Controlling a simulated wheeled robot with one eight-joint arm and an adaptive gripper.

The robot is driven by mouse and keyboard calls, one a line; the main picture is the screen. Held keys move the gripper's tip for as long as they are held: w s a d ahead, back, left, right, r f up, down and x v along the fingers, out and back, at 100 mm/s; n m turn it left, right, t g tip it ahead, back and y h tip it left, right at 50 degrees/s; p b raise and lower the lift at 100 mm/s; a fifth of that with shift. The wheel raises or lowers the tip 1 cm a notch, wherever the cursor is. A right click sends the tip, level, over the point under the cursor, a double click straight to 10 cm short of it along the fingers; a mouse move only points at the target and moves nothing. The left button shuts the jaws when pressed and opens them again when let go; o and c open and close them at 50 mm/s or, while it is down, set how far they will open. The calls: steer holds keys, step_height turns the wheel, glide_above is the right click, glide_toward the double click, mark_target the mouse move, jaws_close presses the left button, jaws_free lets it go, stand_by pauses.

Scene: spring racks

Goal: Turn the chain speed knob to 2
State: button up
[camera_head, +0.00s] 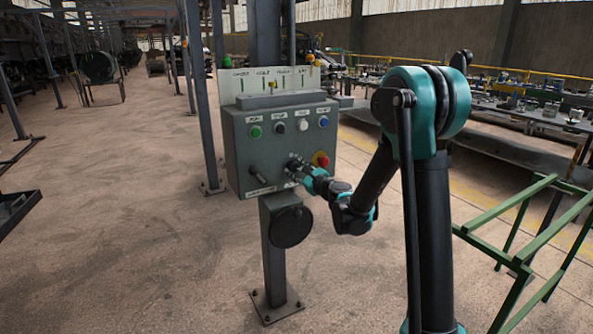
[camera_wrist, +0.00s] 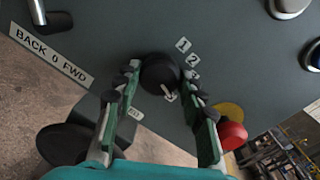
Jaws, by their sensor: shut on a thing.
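The chain speed knob (camera_wrist: 158,72) is a round black knob on the grey control panel (camera_head: 240,150). In the wrist view small white labels stand beside it, with 1 and 2 readable and others partly covered. A small white mark shows at the knob's lower edge; I cannot tell which number it points to. My gripper (camera_wrist: 161,82) is shut on the knob, one finger on each side.
A black lever switch (camera_head: 257,172) labelled BACK 0 FWD sits left of the knob. A red emergency button (camera_head: 320,159) on yellow is close to my gripper. Green, black, white and blue buttons line the panel's top.

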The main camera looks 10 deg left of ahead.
steer(key=n, duration=0.8)
steer(key=shift+h, duration=0.4)
steer(key=n, duration=0.3)
steer(key=shift+r, duration=0.1)
steer(key=shift+s+a+n+h, duration=0.1)
steer(key=shift+n+h, duration=0.2)
steer(key=shift+n, duration=1.5)
steer(key=o, duration=1.2)
steer(key=shift+c, duration=0.2)
steer(key=f+v, duration=0.1)
steer(key=v, duration=1.1)
steer(key=shift+r, duration=0.35)
